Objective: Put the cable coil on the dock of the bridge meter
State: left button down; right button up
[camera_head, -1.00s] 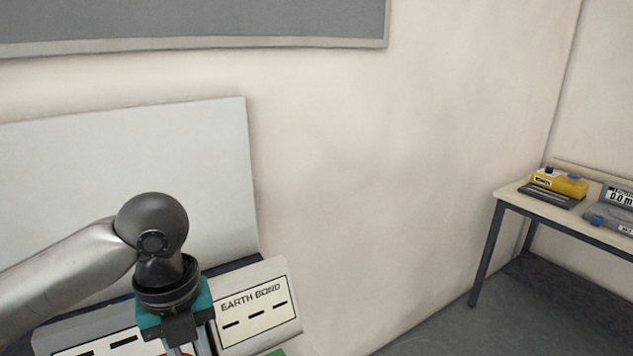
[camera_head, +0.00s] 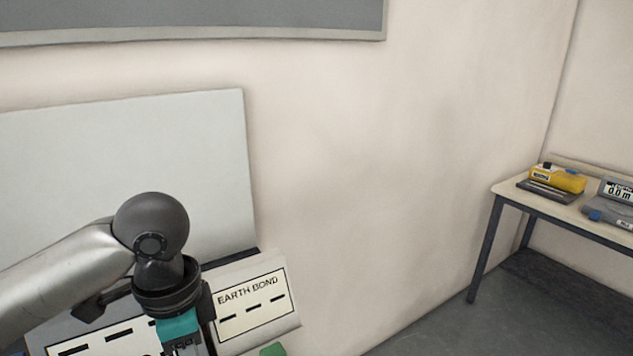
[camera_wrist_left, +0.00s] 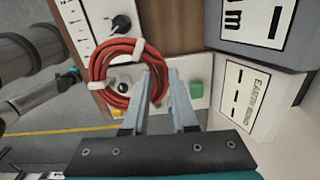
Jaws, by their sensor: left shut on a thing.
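The red cable coil (camera_wrist_left: 97,78), tied with white bands, shows in the left wrist view. My left gripper (camera_wrist_left: 168,75) is shut on its right side; the exact contact is hard to see. In the head view my left gripper (camera_head: 183,345) is cut by the bottom edge, in front of the sign panel, and the coil is out of sight. No instrument is legibly marked as the bridge meter, and I cannot make out its dock. Part of my right arm (camera_wrist_left: 35,103) shows at the left of the wrist view; its jaws cannot be made out.
An EARTH BOND sign (camera_head: 251,304) stands against the wall. A pale panel with a black knob (camera_wrist_left: 121,24) and a green block (camera_wrist_left: 195,90) lie below the coil in the wrist view. A side table (camera_head: 510,191) at right holds a yellow instrument (camera_head: 557,179) and a grey display unit (camera_head: 612,205).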

pick_arm(q)
jog(key=n, duration=0.7)
jog(key=shift+s+d+f+b, duration=0.15)
jog(key=shift+s+f+b, duration=0.05)
jog(key=shift+f+b, duration=0.15)
jog(key=n, duration=0.5)
jog(key=shift+s+d+f, duration=0.1)
jog(key=shift+s, duration=0.1)
